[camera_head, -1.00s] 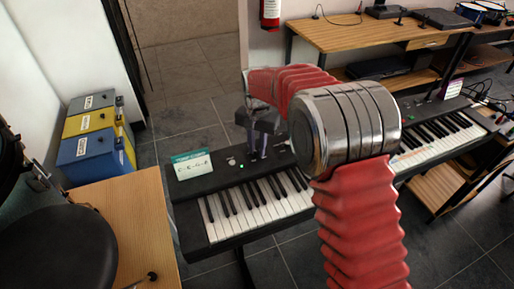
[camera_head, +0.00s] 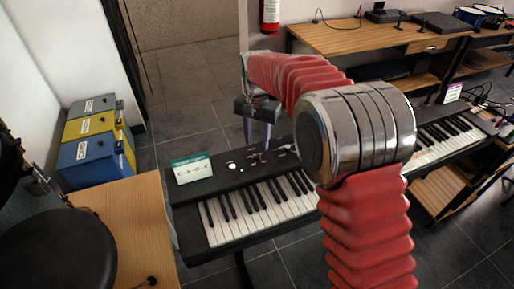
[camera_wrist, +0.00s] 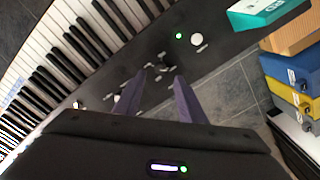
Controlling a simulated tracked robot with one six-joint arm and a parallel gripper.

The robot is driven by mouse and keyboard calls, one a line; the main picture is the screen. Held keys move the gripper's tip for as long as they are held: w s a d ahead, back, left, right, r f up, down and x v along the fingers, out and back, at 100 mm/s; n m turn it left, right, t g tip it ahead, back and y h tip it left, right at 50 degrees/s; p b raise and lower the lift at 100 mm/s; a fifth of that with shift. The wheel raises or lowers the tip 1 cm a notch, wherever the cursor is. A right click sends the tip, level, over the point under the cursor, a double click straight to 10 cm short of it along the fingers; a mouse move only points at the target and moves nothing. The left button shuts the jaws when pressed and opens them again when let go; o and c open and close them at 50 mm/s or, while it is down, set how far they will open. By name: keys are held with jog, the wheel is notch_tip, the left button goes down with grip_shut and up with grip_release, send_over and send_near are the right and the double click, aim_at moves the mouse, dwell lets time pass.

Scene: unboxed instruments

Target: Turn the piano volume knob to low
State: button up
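The black piano (camera_head: 222,182) stands in the middle of the head view. Its top panel carries a round white knob (camera_wrist: 197,39) beside a lit green light (camera_wrist: 179,36). A small dark knob-like control (camera_wrist: 165,62) sits nearby, beyond my fingertips in the wrist view. I cannot read labels saying which is the volume knob, or its setting. My gripper (camera_head: 257,146) is above the rear of the panel, pointing down. Its two purple fingers are apart and empty, also seen in the wrist view (camera_wrist: 158,82).
A green-edged card (camera_head: 192,170) stands at the piano's left end. Blue, yellow and grey boxes (camera_head: 92,152) are on the left, near a wooden tabletop (camera_head: 145,215). Another keyboard (camera_head: 450,132) is at the right, and a wooden desk (camera_head: 360,38) stands behind.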

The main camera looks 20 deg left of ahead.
aim_at(258, 157)
notch_tip(258, 157, up, 8)
dwell(0.4)
dwell(0.4)
jog(key=s+d+f+n, duration=0.3)
jog(key=d+f, duration=0.1)
jog(key=s+d+r+t, duration=0.2)
jog(key=s+d+r, duration=0.2)
jog(key=s+d, duration=0.8)
jog(key=s+d+r+m+t, duration=0.1)
jog(key=s+d+r+t, duration=0.2)
jog(key=s+d, duration=0.9)
jog(key=shift+s+d+r+m+t, duration=0.3)
jog(key=shift+d+r, duration=0.8)
jog(key=shift+d, duration=2.25)
